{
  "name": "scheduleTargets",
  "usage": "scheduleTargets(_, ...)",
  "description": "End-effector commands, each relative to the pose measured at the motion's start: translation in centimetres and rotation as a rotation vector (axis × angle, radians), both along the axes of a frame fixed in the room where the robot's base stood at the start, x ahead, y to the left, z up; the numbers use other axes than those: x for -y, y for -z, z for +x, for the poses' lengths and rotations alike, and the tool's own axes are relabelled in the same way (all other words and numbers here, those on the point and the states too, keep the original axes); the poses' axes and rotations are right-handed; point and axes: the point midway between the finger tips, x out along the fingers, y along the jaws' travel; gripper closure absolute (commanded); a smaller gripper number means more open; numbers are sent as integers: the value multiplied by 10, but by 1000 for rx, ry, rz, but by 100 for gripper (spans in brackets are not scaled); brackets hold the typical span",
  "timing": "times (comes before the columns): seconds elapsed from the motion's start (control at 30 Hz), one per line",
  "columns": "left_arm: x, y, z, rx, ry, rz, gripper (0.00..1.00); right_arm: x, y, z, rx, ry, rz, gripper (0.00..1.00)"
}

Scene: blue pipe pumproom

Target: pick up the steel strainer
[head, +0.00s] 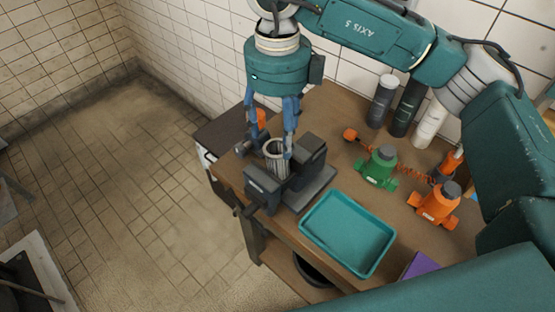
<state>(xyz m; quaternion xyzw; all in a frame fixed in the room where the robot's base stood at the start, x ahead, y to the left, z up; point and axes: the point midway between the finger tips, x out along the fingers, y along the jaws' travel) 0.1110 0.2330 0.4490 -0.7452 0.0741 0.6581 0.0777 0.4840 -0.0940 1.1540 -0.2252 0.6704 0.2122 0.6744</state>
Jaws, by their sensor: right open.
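The steel strainer (274,154) is a grey metal cylinder with an open top. It stands upright between the dark jaws of a bench vise (263,184) near the left end of the wooden workbench. My right gripper (270,148) points down from above, with its blue fingers spread at either side of the strainer's top. The fingers look open; whether either one touches the strainer cannot be told. My left gripper is not in view.
A teal tray (347,233) lies right of the vise. Behind it stand a green pump (380,168) and an orange pump (438,205) with a coiled orange hose. Several cylinders, one a black bottle (407,107), stand by the tiled wall. A purple item (422,265) lies at front right.

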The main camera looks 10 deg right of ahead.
Motion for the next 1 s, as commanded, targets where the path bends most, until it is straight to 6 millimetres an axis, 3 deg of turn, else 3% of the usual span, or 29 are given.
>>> scheduleTargets(0.23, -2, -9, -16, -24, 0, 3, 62, 0, 21, 1, -1, 2, 0, 38)
scheduleTargets(0.4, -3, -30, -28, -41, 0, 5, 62, -1, 41, 4, -6, 1, -1, 38)
scheduleTargets(0.6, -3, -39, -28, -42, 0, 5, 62, -1, 68, 6, -1, 1, 0, 38)
scheduleTargets(0.87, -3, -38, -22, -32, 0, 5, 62, -1, 73, 6, 1, 1, 0, 38)
scheduleTargets(1.0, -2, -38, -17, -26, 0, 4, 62, -1, 73, 6, 1, 1, 1, 63)
